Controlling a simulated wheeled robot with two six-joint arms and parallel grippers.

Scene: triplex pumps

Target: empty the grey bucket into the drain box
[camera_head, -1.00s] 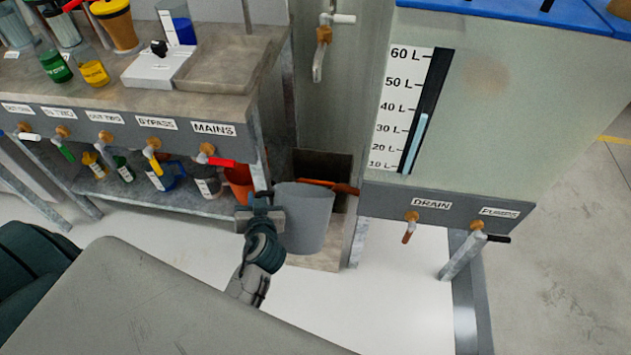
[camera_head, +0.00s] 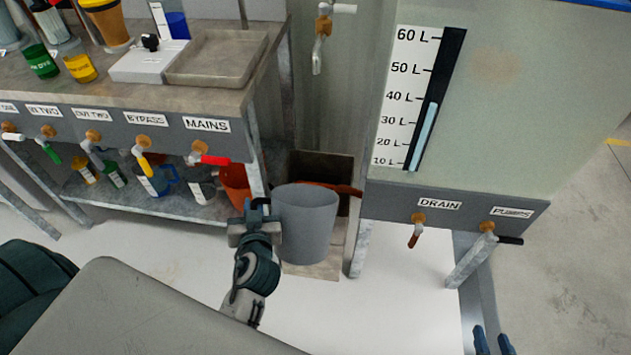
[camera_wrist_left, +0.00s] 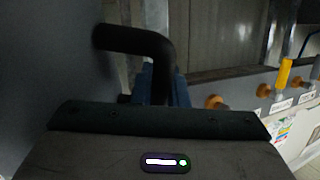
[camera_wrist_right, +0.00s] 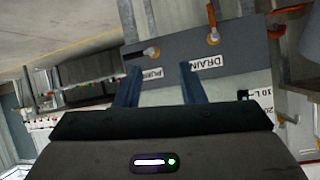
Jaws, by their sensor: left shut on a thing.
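The grey bucket (camera_head: 304,232) is upright in the head view, in front of the drain box (camera_head: 318,270) and overlapping it. The box's dark opening shows behind the bucket's rim. I cannot see the bucket's contents. My left gripper (camera_head: 256,216) is at the bucket's left side, shut on its handle. In the left wrist view the black handle (camera_wrist_left: 140,40) runs between the blue fingers beside the bucket's grey wall (camera_wrist_left: 50,50). My right gripper (camera_head: 493,342) is at the bottom right of the head view. Its fingers stand apart and empty in the right wrist view (camera_wrist_right: 158,84).
A tap (camera_head: 320,45) hangs above the drain box. The bench (camera_head: 120,92) with labelled valves stands left; bottles and an orange bucket (camera_head: 234,182) sit on its lower shelf. The tank (camera_head: 520,110) with its level scale and DRAIN valve (camera_head: 416,228) stands right.

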